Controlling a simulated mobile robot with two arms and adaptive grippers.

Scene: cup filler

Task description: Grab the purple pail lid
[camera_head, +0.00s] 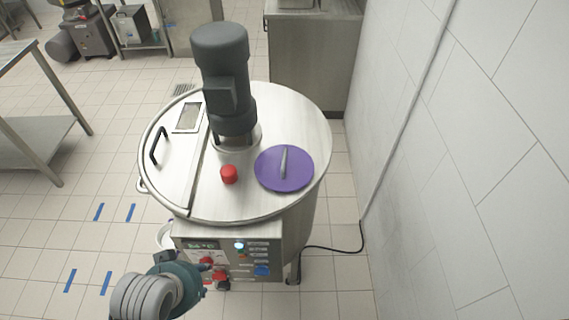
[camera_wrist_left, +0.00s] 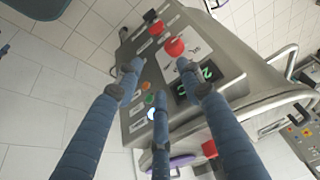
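The purple pail lid (camera_head: 300,174) lies flat on the right front of the round steel top of the machine (camera_head: 300,120). A grey bar handle (camera_head: 284,160) stands up at its middle. In the left wrist view a purple strip of the lid (camera_wrist_left: 183,160) shows low in the picture, partly hidden by my fingers. My left gripper (camera_head: 188,278) is in front of the machine's control panel, lower and left of the lid, and apart from it. In the left wrist view my left gripper (camera_wrist_left: 158,80) has its three fingers spread with nothing between them. My right gripper is not in view.
A dark motor (camera_head: 225,75) stands tall behind and left of the lid, with a red knob (camera_head: 229,174) just left of it. The control panel (camera_head: 255,236) has red and blue knobs near my gripper. A tiled wall (camera_head: 460,160) rises on the right.

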